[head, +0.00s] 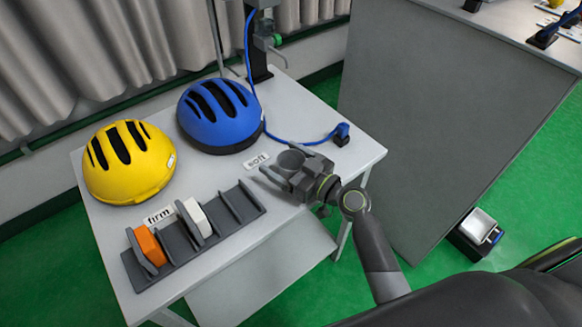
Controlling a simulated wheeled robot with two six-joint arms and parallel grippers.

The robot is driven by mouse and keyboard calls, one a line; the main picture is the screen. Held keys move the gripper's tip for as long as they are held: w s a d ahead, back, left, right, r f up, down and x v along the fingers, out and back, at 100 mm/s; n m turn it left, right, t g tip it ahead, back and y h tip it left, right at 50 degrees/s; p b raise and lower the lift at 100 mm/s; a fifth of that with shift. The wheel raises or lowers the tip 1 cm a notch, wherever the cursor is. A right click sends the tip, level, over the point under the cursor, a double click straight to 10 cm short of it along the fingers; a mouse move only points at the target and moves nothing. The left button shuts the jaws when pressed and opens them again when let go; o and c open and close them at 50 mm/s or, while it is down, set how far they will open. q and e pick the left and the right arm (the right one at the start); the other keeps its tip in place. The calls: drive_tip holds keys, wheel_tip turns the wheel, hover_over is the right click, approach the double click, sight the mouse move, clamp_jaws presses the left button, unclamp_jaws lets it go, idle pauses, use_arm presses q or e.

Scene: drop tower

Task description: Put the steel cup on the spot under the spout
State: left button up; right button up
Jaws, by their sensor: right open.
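My right gripper (279,169) is open above the right part of the white table, beside the "soft" label. A small dark grey round shape (291,159) shows at its fingers. It may be the steel cup, but I cannot tell it clearly from the gripper, nor whether the fingers are around it. A dark upright stand (259,60) with a grey and green fitting (268,41) rises at the table's back edge. I cannot make out a clear spout or a marked spot under it. My left gripper is not in view.
A blue helmet (219,112) and a yellow helmet (128,165) sit on the table (290,100). A dark rack (190,240) holds an orange block (150,246) and a white block (197,217) in front. A blue cable ends in a plug (342,133) at right. A grey cabinet (430,120) stands beyond.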

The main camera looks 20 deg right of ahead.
drive_tip(key=c, duration=1.2)
wheel_tip(320, 180, up, 10)
drive_tip(key=p, duration=0.2)
drive_tip(key=shift+m+t+h, duration=0.4)
drive_tip(key=shift+h, duration=0.1)
drive_tip(key=shift+s+a+r+v, duration=0.1)
drive_tip(key=shift+v, duration=2.1)
drive_tip(key=shift+s+a+r+v, duration=0.1)
drive_tip(key=shift+a+r+v, duration=0.05)
drive_tip(key=shift+v, duration=2.05)
drive_tip(key=shift+a+r+v, duration=0.1)
drive_tip(key=shift+v, duration=2.15)
